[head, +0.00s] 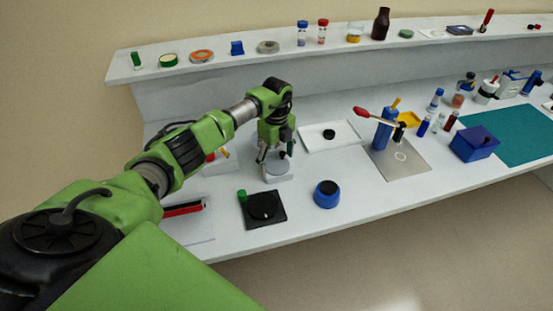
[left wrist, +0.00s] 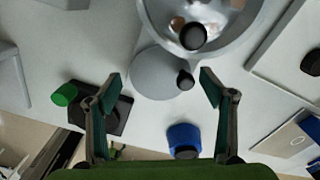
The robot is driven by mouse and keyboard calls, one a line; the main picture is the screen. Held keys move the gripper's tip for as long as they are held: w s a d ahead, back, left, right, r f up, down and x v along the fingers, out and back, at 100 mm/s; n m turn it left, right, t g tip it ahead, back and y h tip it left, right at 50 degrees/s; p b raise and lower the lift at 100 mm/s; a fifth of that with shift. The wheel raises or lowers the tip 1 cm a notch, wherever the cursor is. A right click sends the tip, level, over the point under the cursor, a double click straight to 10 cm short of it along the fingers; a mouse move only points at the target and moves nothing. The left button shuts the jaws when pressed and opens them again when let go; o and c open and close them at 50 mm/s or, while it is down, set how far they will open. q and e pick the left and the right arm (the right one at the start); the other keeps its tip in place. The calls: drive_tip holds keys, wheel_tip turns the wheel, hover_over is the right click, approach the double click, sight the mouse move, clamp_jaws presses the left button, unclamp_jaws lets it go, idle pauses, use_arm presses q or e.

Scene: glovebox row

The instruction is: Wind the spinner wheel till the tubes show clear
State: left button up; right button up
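The spinner shows in the left wrist view as a shiny metal bowl (left wrist: 240,30) at the top, with small reddish-brown round spots inside that may be tubes; I cannot tell whether they are clear. A dark knob shows at its near rim. Below it is a flat grey disc, likely the wheel (left wrist: 155,75), with a dark knob (left wrist: 185,80) at its right edge. My left gripper (left wrist: 160,78) is open and empty, its fingertips spread on either side of the disc. In the head view my left gripper (head: 276,153) points down over the grey disc (head: 278,172) and hides much of the spinner.
A black plate (head: 264,208) with a green cylinder and a blue round pot (head: 327,193) stand near the front edge. A white tray (head: 329,136) lies to the right, then a grey plate with a red-handled blue press (head: 386,132). A shelf with small items runs behind.

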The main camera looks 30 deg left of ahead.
use_arm(q)
drive_tip(key=c, duration=0.9)
use_arm(e)
drive_tip(key=shift+s, duration=0.3)
drive_tip(key=shift+f, duration=0.15)
use_arm(q)
drive_tip(key=m+b, duration=0.2)
drive_tip(key=m, duration=0.1)
drive_tip(key=shift+f+m, duration=0.1)
drive_tip(key=shift+m, duration=0.2)
drive_tip(key=m+b, duration=0.2)
drive_tip(key=m, duration=0.1)
drive_tip(key=shift+m, duration=0.4)
drive_tip(key=m+b, duration=0.2)
drive_tip(key=m, duration=0.2)
drive_tip(key=shift+m+b, duration=0.7)
drive_tip(key=shift+m, duration=0.5)
use_arm(e)
wheel_tip(320, 180, down, 7)
drive_tip(key=shift+w, duration=0.15)
drive_tip(key=shift+f, duration=0.1)
